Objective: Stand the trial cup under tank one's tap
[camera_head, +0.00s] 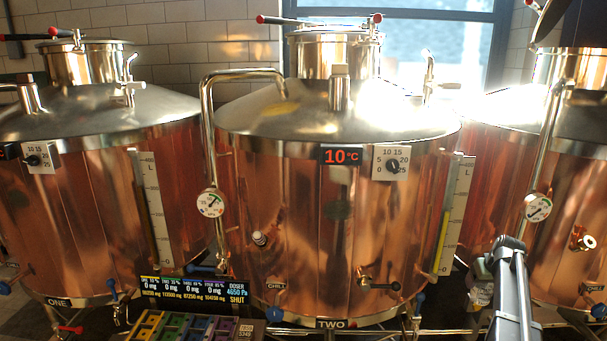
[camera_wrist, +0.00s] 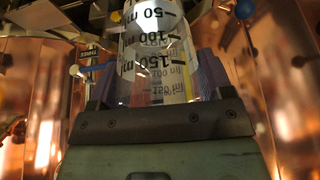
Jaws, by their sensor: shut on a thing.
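My gripper (camera_wrist: 158,80) is shut on the trial cup (camera_wrist: 153,42), a clear cup with black marks for 50, 100 and 150 ml. The cup sits between the two purplish fingers in the wrist view; its far end is cut off by the top edge. In the head view the gripper and cup do not show. Tank one (camera_head: 90,200) is the copper tank at the left, with a ONE plate (camera_head: 58,302) low on its front. A blue-handled tap (camera_head: 115,294) sits low at its right side; the floor under it is partly hidden.
Tank two (camera_head: 335,220) stands in the middle, with pipes and a gauge (camera_head: 210,203) beside it. A third tank (camera_head: 575,190) is at the right. A dosing display (camera_head: 195,289) and a coloured block tray (camera_head: 180,327) occupy the front between tanks one and two. Shiny copper surrounds the gripper.

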